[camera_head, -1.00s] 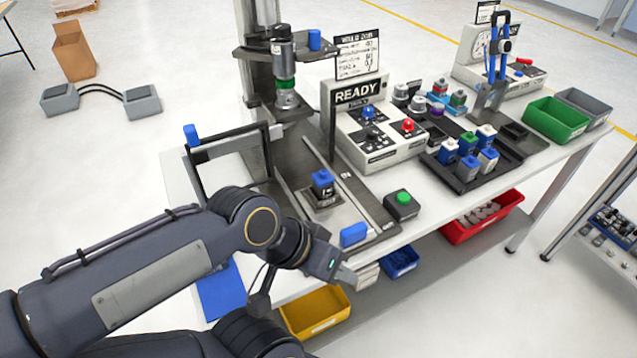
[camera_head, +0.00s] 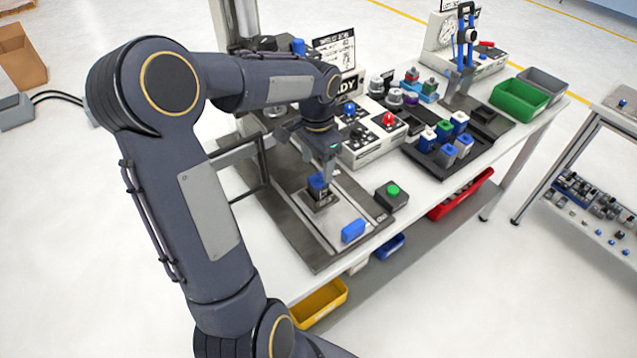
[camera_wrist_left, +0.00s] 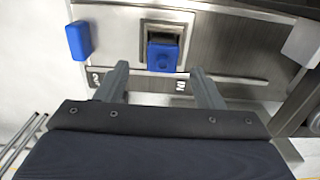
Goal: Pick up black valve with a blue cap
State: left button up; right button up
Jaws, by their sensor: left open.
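The black valve with a blue cap (camera_head: 318,187) stands in a square fixture on the metal plate of the press station. It also shows in the left wrist view, where its blue cap (camera_wrist_left: 164,56) is seen from above. My left gripper (camera_head: 329,176) points down just above and beside the valve in the head view. In the left wrist view, its two fingers are spread apart with the cap ahead, between their tips; they hold nothing. The fingers' exact height over the cap is unclear. My right gripper is not in view.
A blue block (camera_head: 353,231) lies at the plate's front. A dark box with a green button (camera_head: 393,190) stands right of it. A black tray (camera_head: 424,163) of several capped parts stands farther right. The control box (camera_head: 362,155) and press column are close behind my gripper.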

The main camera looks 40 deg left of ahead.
aim_at(319, 175)
pick_arm(q)
jog(key=f, duration=0.2)
jog(key=f+p, duration=0.1)
jog(key=f, duration=0.4)
jog(key=shift+w+a+f, duration=0.1)
jog(key=shift+w+f, duration=0.3)
jog(key=shift+c, duration=0.4)
jog(key=c, duration=1)
